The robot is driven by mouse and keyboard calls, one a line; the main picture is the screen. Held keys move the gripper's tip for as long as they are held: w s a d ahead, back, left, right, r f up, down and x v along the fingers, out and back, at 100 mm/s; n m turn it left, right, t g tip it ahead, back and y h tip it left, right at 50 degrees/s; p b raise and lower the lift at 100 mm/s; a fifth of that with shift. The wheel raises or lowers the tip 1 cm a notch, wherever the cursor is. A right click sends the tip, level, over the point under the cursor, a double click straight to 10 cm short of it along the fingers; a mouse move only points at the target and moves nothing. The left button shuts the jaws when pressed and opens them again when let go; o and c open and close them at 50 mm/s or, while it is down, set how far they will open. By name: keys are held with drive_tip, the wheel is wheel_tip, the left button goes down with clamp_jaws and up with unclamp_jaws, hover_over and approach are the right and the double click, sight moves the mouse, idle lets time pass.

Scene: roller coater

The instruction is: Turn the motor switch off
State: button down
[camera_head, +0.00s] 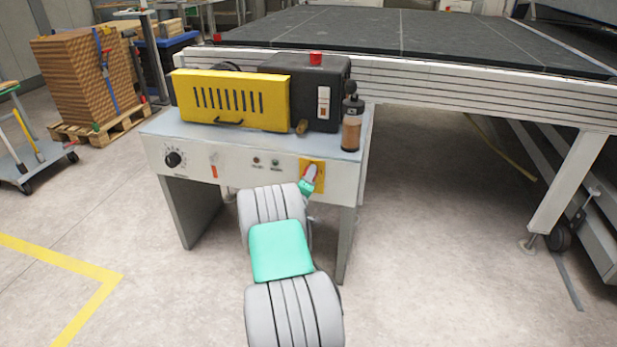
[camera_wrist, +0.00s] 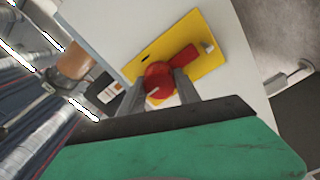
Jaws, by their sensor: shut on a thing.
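The motor switch is a red rotary knob (camera_wrist: 158,80) on a yellow plate (camera_wrist: 207,34), on the front panel of the roller coater (camera_head: 230,170). In the head view the yellow plate (camera_head: 319,166) sits at the right end of that panel, with the red knob (camera_head: 311,171) on it. My gripper (camera_wrist: 160,92) is at the knob, with one grey finger on each side, shut on it. In the head view my gripper (camera_head: 308,184) reaches the panel from below and hides part of the knob and plate.
A black dial (camera_head: 173,159), an orange-red switch (camera_head: 214,165) and small indicator lights sit further left on the panel. A yellow slotted cover (camera_head: 232,99), a black box (camera_head: 305,85) and a brown bottle (camera_head: 352,125) stand on top. Open floor lies right of the machine.

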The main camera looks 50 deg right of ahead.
drive_tip(key=shift+f, duration=0.1)
drive_tip(key=c, duration=0.9)
unclamp_jaws()
drive_tip(key=shift+o, duration=0.2)
drive_tip(key=v, duration=0.7)
drive_tip(key=shift+s+a+p, duration=0.25)
drive_tip(key=shift+a+p, duration=0.1)
drive_tip(key=shift+p, duration=0.1)
